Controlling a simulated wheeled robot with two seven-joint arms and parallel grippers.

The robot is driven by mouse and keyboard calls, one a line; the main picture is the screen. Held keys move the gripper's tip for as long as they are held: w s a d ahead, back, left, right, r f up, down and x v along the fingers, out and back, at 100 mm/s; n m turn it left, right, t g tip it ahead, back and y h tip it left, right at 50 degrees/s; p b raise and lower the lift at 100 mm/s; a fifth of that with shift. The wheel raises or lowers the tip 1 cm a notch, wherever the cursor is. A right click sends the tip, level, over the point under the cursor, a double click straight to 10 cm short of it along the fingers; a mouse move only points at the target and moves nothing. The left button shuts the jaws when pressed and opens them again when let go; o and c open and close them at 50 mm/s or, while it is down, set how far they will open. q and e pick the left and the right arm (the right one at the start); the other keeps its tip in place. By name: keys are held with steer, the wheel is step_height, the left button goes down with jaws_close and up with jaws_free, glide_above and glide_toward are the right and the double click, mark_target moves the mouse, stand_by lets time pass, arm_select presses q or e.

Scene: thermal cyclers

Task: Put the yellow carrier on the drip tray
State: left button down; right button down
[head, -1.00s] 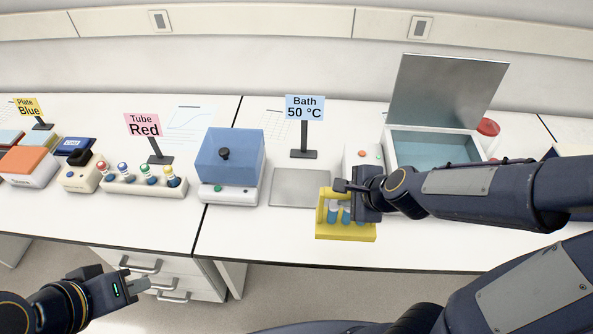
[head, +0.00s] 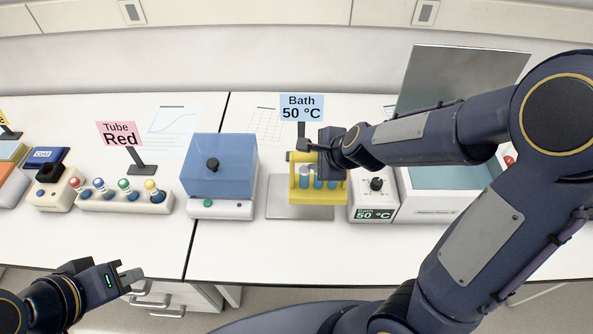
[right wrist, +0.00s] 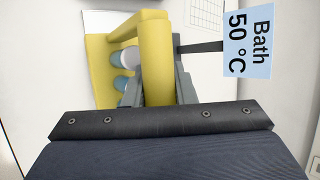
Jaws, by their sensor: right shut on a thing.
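The yellow carrier (head: 296,190) with several blue-grey tubes in it is at the middle right of the head view, over the right part of the drip tray (head: 280,210), a flat grey plate. My right gripper (head: 308,148) is shut on the carrier's top handle. In the right wrist view the yellow carrier (right wrist: 152,60) sits between the gripper's fingers, with tubes beside the handle. I cannot tell whether the carrier touches the tray or hangs just above it. My left gripper (head: 130,279) is empty, in front of the bench, its fingers seen edge-on.
A blue-lidded device (head: 223,165) stands left of the tray. The water bath (head: 440,205) with a raised lid and its control box (head: 373,206) stand right of it. The "Bath 50 °C" sign (head: 302,108) is close behind the carrier. A tube rack (head: 125,200) stands farther left.

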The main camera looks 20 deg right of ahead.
steer(key=b+x, duration=0.4)
steer(key=x, duration=0.8)
steer(key=shift+s+f, duration=0.3)
steer(key=shift+a, duration=0.15)
steer(key=shift+f, duration=0.1)
steer(key=c, duration=1.2)
jaws_free()
